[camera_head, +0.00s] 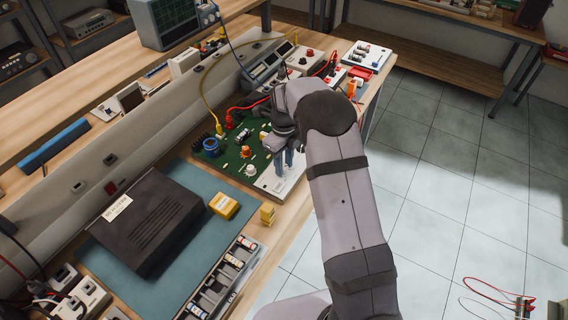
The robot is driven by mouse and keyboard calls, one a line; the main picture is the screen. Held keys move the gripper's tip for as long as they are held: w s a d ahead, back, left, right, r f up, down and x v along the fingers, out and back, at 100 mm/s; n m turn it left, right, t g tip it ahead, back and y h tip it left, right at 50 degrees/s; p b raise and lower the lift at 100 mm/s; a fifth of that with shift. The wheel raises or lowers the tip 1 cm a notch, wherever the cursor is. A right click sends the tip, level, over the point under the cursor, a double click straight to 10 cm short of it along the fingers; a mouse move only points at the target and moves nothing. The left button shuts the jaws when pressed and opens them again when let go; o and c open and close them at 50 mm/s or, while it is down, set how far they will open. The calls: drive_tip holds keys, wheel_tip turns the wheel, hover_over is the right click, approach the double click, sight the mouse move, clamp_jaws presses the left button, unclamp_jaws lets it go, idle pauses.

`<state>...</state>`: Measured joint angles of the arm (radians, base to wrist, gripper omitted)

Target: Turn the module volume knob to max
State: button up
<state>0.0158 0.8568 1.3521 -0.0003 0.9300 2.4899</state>
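My gripper (284,163) points down over the right edge of a green circuit board (232,165), beside a white panel (272,183). Its two fingers look close together, but whether they are open or shut on something is unclear. The board carries a blue ring-shaped part (211,147), an orange knob-like part (245,151) and a pale round part (250,170). I cannot tell which knob is the module volume knob. My gripper and wrist hide part of the board and panel.
A black box (148,222) lies on a blue-green mat (197,177) at the left, with a yellow block (223,205) beside it. A battery tray (222,277) is in front. Yellow and red cables cross behind the board. Tiled floor (440,190) is open at right.

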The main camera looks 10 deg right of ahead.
sight(285, 168)
drive_tip(key=shift+o, duration=1.1)
drive_tip(key=shift+r, duration=0.1)
drive_tip(key=shift+r+b, duration=1)
drive_tip(key=shift+r, duration=2.6)
drive_tip(key=shift+s+r+n, duration=0.15)
drive_tip(key=shift+s+n, duration=0.25)
drive_tip(key=shift+n, duration=0.2)
drive_tip(key=s+f+n, duration=0.1)
drive_tip(key=s+n, duration=2.6)
drive_tip(key=s, duration=0.1)
drive_tip(key=shift+s+a+f+n, duration=0.25)
drive_tip(key=shift+a+f+n, duration=0.05)
drive_tip(key=shift+a+f, duration=0.1)
